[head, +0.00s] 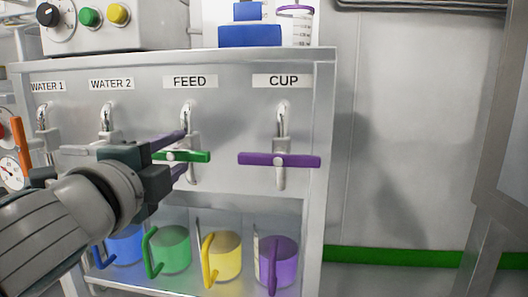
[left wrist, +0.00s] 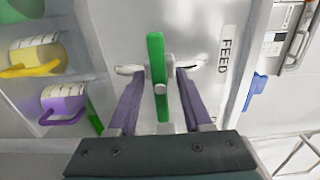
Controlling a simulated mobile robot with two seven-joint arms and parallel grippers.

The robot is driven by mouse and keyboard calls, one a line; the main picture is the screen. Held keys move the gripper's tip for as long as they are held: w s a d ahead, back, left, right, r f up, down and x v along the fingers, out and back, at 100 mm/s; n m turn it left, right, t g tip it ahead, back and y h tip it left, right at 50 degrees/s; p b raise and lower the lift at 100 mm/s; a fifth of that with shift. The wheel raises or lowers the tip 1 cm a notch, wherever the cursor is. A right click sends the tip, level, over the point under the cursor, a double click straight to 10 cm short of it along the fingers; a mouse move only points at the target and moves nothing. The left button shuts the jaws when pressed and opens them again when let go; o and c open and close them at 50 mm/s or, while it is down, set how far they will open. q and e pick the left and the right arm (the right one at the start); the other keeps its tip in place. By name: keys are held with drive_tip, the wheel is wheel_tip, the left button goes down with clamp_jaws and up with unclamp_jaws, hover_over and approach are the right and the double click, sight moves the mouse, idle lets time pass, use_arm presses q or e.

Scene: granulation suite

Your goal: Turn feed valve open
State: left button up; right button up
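The feed valve's green handle (head: 200,156) lies level, crosswise to its upright metal tap, under the FEED label (head: 189,82). My left gripper (head: 184,154) reaches in from the left at the handle, with one purple finger above it and one below. In the left wrist view the green handle (left wrist: 157,85) stands between the two fingers of the left gripper (left wrist: 159,73), with a visible gap on each side. The left gripper is open. In the head view, it hides the handle's left end. My right gripper is not in view.
The CUP valve's purple handle (head: 279,160) is level to the right. The WATER 1 tap (head: 43,118) and WATER 2 tap (head: 107,117) are at left. Blue, green (head: 170,250), yellow (head: 224,258) and purple (head: 280,262) cups stand below. The wall at right is clear.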

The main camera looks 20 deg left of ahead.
use_arm(q)
clamp_jaws()
idle(0.3)
idle(0.3)
drive_tip(key=n+p, duration=0.2)
drive_tip(key=n, duration=0.2)
drive_tip(key=shift+r+n, duration=0.1)
drive_tip(key=shift+n, duration=0.3)
drive_tip(key=n+p, duration=0.3)
drive_tip(key=n, duration=0.1)
drive_tip(key=n+p, duration=0.3)
drive_tip(key=n, duration=0.2)
drive_tip(key=shift+n+p, duration=1.2)
drive_tip(key=shift+n, duration=1)
